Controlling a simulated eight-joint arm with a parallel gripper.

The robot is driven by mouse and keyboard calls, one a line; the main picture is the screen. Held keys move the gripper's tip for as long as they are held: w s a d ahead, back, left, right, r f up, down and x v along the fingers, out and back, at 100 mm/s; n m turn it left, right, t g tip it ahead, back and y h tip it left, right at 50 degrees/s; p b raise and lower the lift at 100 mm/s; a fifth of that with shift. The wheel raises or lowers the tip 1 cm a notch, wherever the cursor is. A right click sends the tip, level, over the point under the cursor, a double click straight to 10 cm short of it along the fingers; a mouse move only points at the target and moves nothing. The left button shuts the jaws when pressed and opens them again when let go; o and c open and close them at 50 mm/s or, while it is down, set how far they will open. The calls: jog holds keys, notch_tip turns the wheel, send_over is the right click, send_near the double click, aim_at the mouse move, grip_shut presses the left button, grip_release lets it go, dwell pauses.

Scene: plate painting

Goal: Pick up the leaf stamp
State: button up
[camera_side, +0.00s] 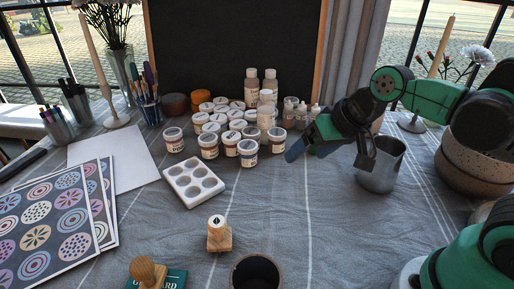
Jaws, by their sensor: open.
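A small light-wood stamp (219,238) stands upright on the grey cloth at the lower middle, with a dark mark on top that looks like a leaf, too small to be sure. A second stamp with a round wooden knob (147,270) sits at the bottom edge on a green box or book (176,279). My gripper (327,158) is open and empty above the table, right of the paint jars and left of the metal cup. It is well apart from both stamps, farther back and to the right. The stamps' undersides are hidden.
A dark round cup (257,272) stands just right of the small stamp. A white paint palette (193,182) and several paint jars (209,145) lie behind it. Patterned sheets (60,220) are at left. A metal cup (382,165) stands near my gripper. The cloth right of centre is clear.

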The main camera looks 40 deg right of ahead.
aim_at(210, 242)
jog(key=w+a+f+m+g+y, duration=0.1)
jog(key=a+f+m+g+y, duration=0.1)
jog(key=a+m+y, duration=0.1)
jog(key=w+a+f+m+g+y, duration=0.2)
jog(key=a+f+m+y, duration=0.1)
jog(key=a+m+y, duration=0.1)
jog(key=w+a+f+m+g+y, duration=0.1)
jog(key=a+f+m+g+y, duration=0.1)
jog(key=a+m, duration=0.4)
jog(key=shift+w+f+m+y, duration=0.25)
jog(key=shift+f+m+y, duration=0.3)
jog(key=shift+y, duration=0.35)
jog(key=shift+s+a+f+m+y, duration=0.25)
jog(key=shift+f+m+y, duration=0.1)
jog(key=shift+f+y, duration=0.15)
jog(key=shift+s+a+f+g, duration=0.1)
jog(key=shift+a+f+g, duration=0.2)
jog(key=shift+a, duration=0.25)
jog(key=shift+x, duration=2.3)
jog(key=shift+r, duration=0.1)
grip_shut()
